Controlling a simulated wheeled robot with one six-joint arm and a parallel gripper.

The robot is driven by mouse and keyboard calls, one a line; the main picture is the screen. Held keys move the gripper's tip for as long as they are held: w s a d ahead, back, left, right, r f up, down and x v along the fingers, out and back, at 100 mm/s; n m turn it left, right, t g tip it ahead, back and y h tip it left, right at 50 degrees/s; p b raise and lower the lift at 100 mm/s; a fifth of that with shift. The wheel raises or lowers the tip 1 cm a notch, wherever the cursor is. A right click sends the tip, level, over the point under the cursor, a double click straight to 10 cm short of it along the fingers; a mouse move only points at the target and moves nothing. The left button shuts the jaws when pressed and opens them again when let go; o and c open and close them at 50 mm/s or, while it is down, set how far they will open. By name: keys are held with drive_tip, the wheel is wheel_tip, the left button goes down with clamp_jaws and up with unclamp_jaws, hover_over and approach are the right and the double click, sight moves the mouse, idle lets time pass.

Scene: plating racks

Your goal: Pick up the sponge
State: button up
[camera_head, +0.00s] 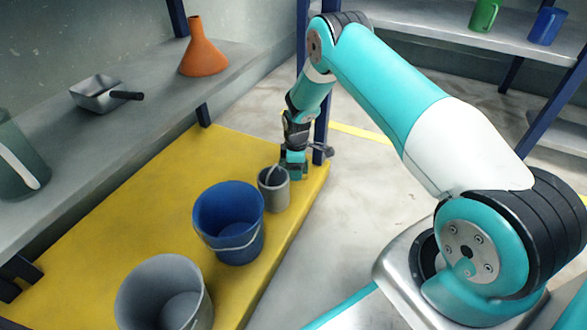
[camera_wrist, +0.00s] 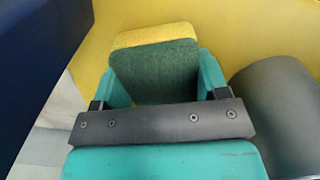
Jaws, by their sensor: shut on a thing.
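The sponge (camera_wrist: 156,72) has a dark green face and a yellow layer at its far edge. In the wrist view it sits between the two teal fingers of my gripper (camera_wrist: 158,88), which is shut on it. In the head view my gripper (camera_head: 293,163) is low at the far right corner of the yellow shelf, just behind a small grey cup. The sponge cannot be made out clearly there. I cannot tell whether the sponge touches the shelf.
The small grey cup (camera_head: 274,190) stands close to my gripper. A blue bucket (camera_head: 229,222) and a grey bucket (camera_head: 163,294) stand nearer on the yellow shelf (camera_head: 150,205). A dark blue post (camera_head: 321,125) rises beside my gripper. An orange funnel (camera_head: 204,50) and metal scoop (camera_head: 98,94) are on the upper shelf.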

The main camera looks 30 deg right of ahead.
drive_tip(key=shift+r, duration=0.1)
drive_tip(key=shift+r+p, duration=0.55)
drive_tip(key=shift+p, duration=0.1)
drive_tip(key=r+p, duration=0.3)
drive_tip(key=shift+s+d, duration=0.2)
drive_tip(key=shift+s, duration=0.15)
drive_tip(key=s+d+p, duration=0.8)
drive_tip(key=s+d, duration=0.1)
drive_tip(key=s, duration=0.5)
drive_tip(key=shift+s+d+f+p, duration=0.15)
drive_tip(key=shift+d+f+p, duration=0.15)
drive_tip(key=shift+f, duration=0.1)
